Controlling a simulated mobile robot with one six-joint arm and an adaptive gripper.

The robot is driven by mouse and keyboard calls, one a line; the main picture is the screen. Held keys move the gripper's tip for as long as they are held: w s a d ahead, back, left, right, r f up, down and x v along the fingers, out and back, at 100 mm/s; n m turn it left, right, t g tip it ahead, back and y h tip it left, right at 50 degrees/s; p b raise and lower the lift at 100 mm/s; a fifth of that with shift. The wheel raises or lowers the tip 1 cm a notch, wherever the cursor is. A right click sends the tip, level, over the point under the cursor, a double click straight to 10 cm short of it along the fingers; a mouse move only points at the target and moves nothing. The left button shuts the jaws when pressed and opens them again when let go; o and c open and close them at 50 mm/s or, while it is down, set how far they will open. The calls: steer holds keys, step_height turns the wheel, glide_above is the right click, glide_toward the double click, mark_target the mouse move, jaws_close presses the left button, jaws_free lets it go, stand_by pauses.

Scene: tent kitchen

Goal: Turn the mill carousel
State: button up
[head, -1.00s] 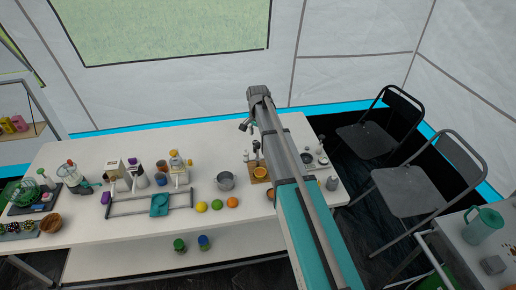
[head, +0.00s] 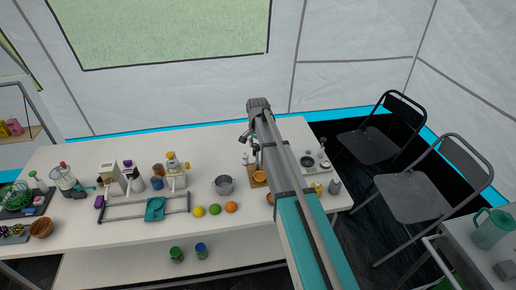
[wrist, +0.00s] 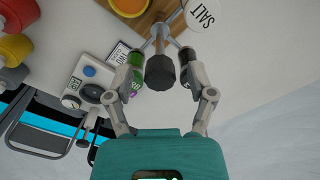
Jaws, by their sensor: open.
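The mill carousel shows in the wrist view as a metal hub with spokes (wrist: 158,38) and a dark faceted knob (wrist: 160,74). A white SALT lid (wrist: 203,14) is at its upper right, and green and dark mills show beside my fingers. My gripper (wrist: 161,80) is open, one finger on each side of the knob, apart from it as far as I can tell. In the head view my gripper (head: 246,138) is over the carousel (head: 254,155), which my arm partly hides.
A wooden board (wrist: 148,22) with an orange bowl (wrist: 128,4) lies close to the carousel. A scale-like device (wrist: 90,85) is to the left in the wrist view. A metal pot (head: 223,186) and fruit (head: 215,209) stand left of my arm. Chairs (head: 415,195) are at right.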

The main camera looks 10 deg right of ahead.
jaws_close()
stand_by(0.3)
steer(key=shift+n, duration=0.4)
steer(key=n, duration=0.7)
steer(key=shift+n, duration=0.4)
steer(key=n, duration=0.4)
steer(key=shift+n, duration=0.3)
steer(key=n, duration=0.4)
steer(key=shift+n, duration=0.3)
